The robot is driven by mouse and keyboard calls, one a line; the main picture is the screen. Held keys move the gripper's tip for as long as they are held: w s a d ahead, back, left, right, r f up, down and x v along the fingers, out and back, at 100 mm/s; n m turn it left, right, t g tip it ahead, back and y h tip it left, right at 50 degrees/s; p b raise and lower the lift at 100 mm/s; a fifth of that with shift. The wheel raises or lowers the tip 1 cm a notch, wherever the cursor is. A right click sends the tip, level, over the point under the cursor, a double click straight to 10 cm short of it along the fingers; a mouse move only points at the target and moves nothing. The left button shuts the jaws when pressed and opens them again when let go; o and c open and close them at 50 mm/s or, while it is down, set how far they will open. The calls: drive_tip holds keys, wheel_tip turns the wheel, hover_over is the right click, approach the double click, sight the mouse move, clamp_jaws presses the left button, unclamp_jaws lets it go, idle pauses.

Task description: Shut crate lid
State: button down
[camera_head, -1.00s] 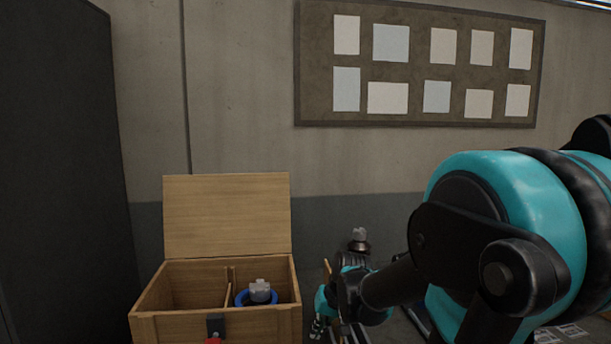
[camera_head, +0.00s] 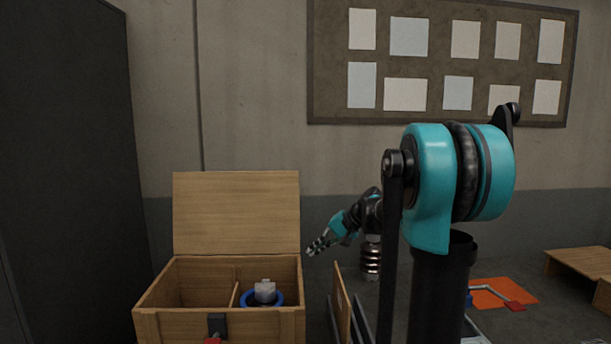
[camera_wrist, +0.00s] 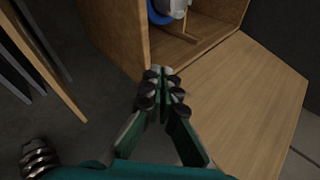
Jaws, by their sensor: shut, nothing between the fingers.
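The wooden crate (camera_head: 160,326) stands at the lower left of the head view, with its lid (camera_head: 236,212) standing open and upright at the back. A divider splits the inside, and a blue ring with a pale grey piece (camera_head: 264,292) sits in the right compartment. A dark latch (camera_head: 216,325) with a red part is on the front wall. My gripper (camera_head: 312,250) is shut and empty, just right of the lid's lower right edge. In the wrist view my gripper (camera_wrist: 163,82) is in front of the crate's side wall (camera_wrist: 118,30) and the lid (camera_wrist: 245,100).
A dark cabinet (camera_head: 65,150) stands at the left. Upright panels (camera_head: 343,305) stand on the floor right of the crate. An orange mat (camera_head: 503,292) and a wooden table (camera_head: 585,262) are farther right. A pinboard (camera_head: 440,60) hangs on the back wall.

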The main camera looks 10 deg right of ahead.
drive_tip(key=w+d+r+m+t+y, duration=0.1)
drive_tip(key=w+d+r+y, duration=0.3)
drive_tip(key=w+r, duration=0.65)
drive_tip(key=w+d+r+m+t+y, duration=0.1)
drive_tip(key=w+d+r+y, duration=0.3)
drive_tip(key=w+r, duration=0.6)
drive_tip(key=w+f+x, duration=0.1)
drive_tip(key=x, duration=0.9)
drive_tip(key=shift+s+d+r, duration=0.1)
drive_tip(key=shift+s+r, duration=0.1)
drive_tip(key=shift+s, duration=0.8)
drive_tip(key=shift+s+r, duration=0.2)
drive_tip(key=shift+s, duration=0.85)
drive_tip(key=shift+s, duration=0.1)
